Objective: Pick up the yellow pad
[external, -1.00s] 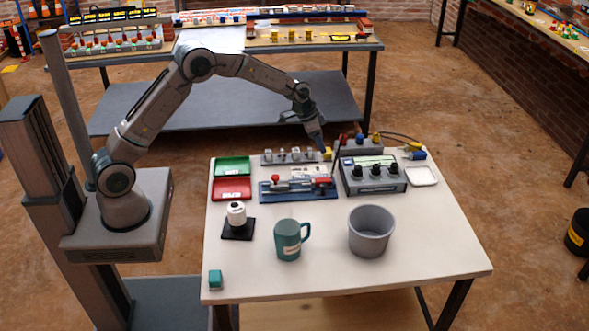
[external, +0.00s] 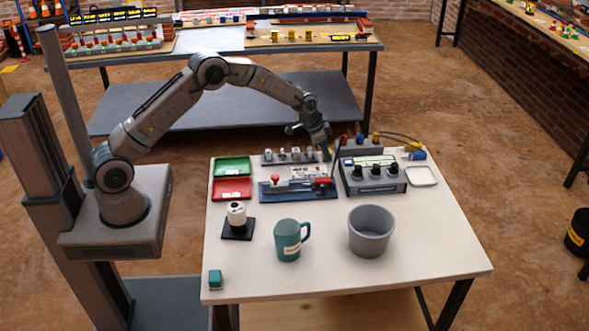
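The yellow pad (external: 327,155) shows as a small yellow patch at the back of the white table, at the right end of a grey strip with several pale knobs. My gripper (external: 329,151) is right at it, pointing down from behind, and hides most of it. The fingers are too small and overlapped to tell whether they are open or shut, or whether they touch the pad.
A grey control box (external: 372,176) with black knobs stands close on the right, with cables and plugs behind it. A blue fixture (external: 298,195) lies in front. Green and red trays (external: 232,168) are left. A teal mug (external: 287,240) and grey bucket (external: 371,232) stand nearer.

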